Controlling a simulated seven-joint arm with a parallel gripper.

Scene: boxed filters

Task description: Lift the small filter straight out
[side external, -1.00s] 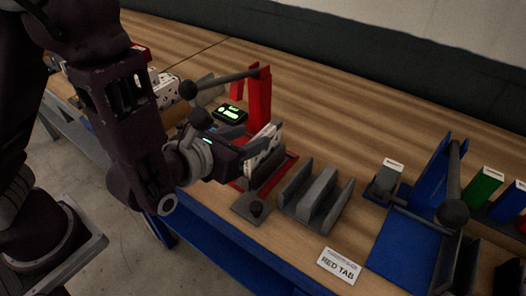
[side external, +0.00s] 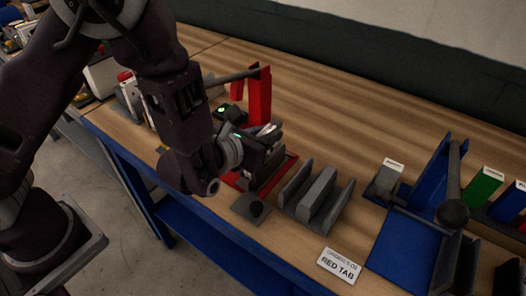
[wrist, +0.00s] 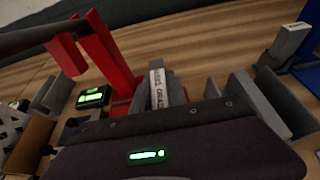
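A small grey piece with a white lettered label, likely the small filter (wrist: 157,88), stands upright beside the red fixture in the wrist view. In the side view only a pale bit of it shows behind my gripper (side external: 268,148). My gripper is right at the red fixture (side external: 259,95), over its red base. The fixture (wrist: 104,62) has an upright red post and a dark lever. My gripper's dark body fills the bottom of the wrist view and hides the lower part of the filter. The fingertips are not clear, so I cannot tell whether they grip it.
A grey slotted holder (side external: 315,196) stands just right of the red fixture. A "RED TAB" sign (side external: 340,265) lies at the front edge. A blue fixture (side external: 405,243) with a lever is further right, beside green (side external: 482,187) and blue boxes. A small lit display (side external: 222,112) sits behind my gripper.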

